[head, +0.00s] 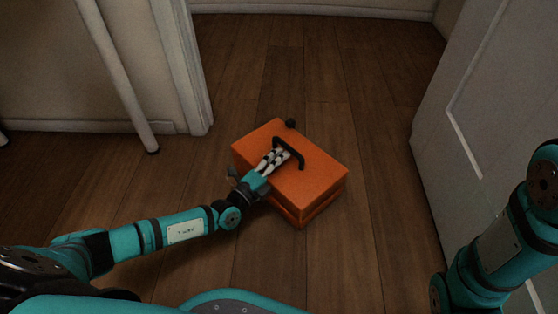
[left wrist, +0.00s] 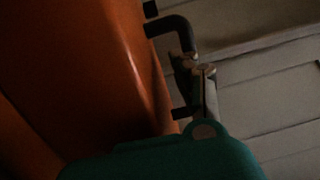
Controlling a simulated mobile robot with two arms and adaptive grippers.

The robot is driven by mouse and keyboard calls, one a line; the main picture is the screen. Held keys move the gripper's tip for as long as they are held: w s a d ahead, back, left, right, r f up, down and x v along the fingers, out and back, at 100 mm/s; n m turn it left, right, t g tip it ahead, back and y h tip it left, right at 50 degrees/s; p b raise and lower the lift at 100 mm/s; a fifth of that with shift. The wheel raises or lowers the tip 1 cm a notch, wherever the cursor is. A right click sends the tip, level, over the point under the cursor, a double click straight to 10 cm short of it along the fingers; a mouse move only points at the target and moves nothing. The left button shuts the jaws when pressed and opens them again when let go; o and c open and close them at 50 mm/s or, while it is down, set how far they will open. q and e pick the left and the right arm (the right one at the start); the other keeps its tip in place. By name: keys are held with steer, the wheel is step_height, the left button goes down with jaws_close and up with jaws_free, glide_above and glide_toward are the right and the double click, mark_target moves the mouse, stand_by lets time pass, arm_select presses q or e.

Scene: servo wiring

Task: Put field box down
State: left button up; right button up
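The orange field box (head: 312,180) is in the middle of the head view, low over or on the wooden floor; I cannot tell whether its base touches. It looks upright, lid up, with a black handle (head: 298,158) on top. My left gripper (head: 279,153) reaches in from the left over the lid, its fingers closed at the handle. In the left wrist view the box (left wrist: 95,70) fills the left side, and the fingers (left wrist: 201,82) meet the dark handle (left wrist: 182,28). My right arm shows at the right edge of the head view; its gripper is out of view.
A white door (head: 455,145) stands to the right, and a door frame (head: 183,70) with a wall to the left. A pale leg or pole (head: 120,80) meets the floor at upper left. The wooden floor (head: 300,70) is clear behind the box.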

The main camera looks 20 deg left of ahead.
arm_select(q)
steer(key=p+v, duration=0.4)
steer(key=v, duration=0.8)
stand_by(0.4)
